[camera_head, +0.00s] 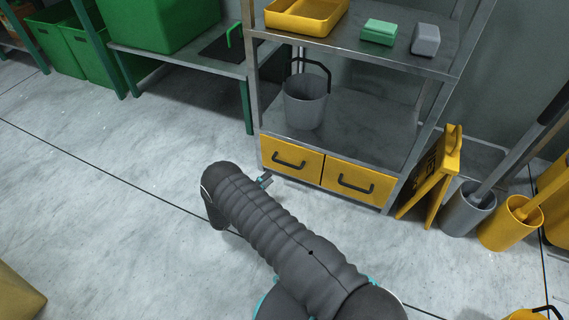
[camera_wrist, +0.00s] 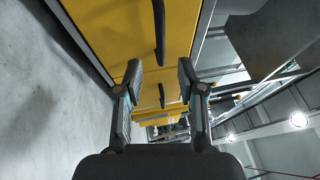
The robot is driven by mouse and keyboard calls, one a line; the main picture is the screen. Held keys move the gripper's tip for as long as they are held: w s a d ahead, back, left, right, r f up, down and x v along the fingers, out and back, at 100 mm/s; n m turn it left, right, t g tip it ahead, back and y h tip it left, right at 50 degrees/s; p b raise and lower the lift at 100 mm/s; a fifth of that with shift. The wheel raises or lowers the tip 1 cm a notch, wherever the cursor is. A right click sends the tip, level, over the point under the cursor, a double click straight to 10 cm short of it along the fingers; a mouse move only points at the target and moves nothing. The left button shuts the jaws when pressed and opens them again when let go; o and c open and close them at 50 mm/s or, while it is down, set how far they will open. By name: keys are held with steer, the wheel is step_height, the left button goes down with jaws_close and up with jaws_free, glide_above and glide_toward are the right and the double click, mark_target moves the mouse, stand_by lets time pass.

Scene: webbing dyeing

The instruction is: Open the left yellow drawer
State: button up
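The left yellow drawer (camera_head: 291,158) with its black bar handle sits at the bottom of the metal shelf unit and looks shut. The right yellow drawer (camera_head: 358,182) beside it also looks shut. In the wrist view, which is turned sideways, a near drawer front (camera_wrist: 120,30) fills the top with its dark handle (camera_wrist: 160,30); a second handle (camera_wrist: 162,95) shows farther off. My gripper (camera_wrist: 159,75) is open and empty, its two fingers on either side of the handles' line, with no visible contact.
A grey bucket (camera_head: 305,100) stands on the shelf above the drawers. A yellow folding sign (camera_head: 436,175) and brush holders (camera_head: 468,212) stand to the right. A green-legged bench (camera_head: 180,60) is at left. The floor (camera_head: 110,200) before the drawers is clear.

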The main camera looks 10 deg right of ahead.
mark_target(285, 163)
steer(key=x, duration=1)
steer(key=shift+p, duration=0.3)
jaws_close()
